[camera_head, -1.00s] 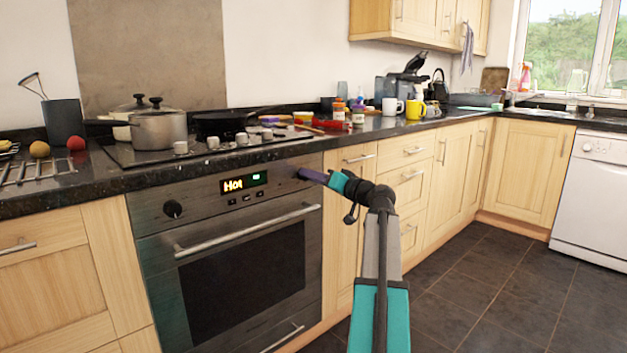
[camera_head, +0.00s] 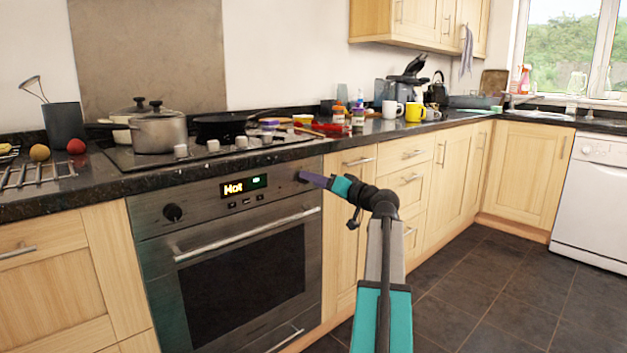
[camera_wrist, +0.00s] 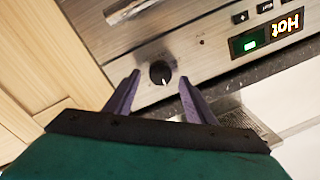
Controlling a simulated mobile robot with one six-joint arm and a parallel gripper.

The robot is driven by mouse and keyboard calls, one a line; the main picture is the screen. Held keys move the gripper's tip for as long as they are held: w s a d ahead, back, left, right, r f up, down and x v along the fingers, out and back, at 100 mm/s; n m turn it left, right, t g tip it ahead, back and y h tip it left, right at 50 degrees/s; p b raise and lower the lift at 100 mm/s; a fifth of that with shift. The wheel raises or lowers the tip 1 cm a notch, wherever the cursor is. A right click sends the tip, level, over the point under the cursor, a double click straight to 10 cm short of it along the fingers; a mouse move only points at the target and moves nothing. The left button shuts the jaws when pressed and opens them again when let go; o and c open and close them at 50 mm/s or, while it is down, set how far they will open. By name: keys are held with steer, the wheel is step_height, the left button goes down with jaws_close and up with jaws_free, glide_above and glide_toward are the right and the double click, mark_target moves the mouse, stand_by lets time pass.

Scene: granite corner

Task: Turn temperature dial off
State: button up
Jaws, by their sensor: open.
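The oven (camera_head: 240,270) has a steel front panel with a lit display (camera_head: 244,186) reading "Hot". In the wrist view the right dial (camera_wrist: 160,73) shows a white mark pointing downward in the picture. The open gripper (camera_wrist: 158,88) has one purple finger on each side of it, with gaps to both. I cannot tell the dial's label.
A long oven handle (camera_head: 248,233) sticks out below the panel. The granite worktop (camera_head: 95,187) overhangs above it, with pots (camera_head: 158,131) and a pan on the hob. Wooden cupboards stand either side. The tiled floor (camera_head: 480,285) to the right is clear.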

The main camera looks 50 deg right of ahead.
steer(key=s+p, duration=0.3)
steer(key=s, duration=0.9)
steer(key=shift+s+p, duration=0.35)
steer(key=shift+p, duration=0.05)
steer(key=shift+a+f, duration=0.1)
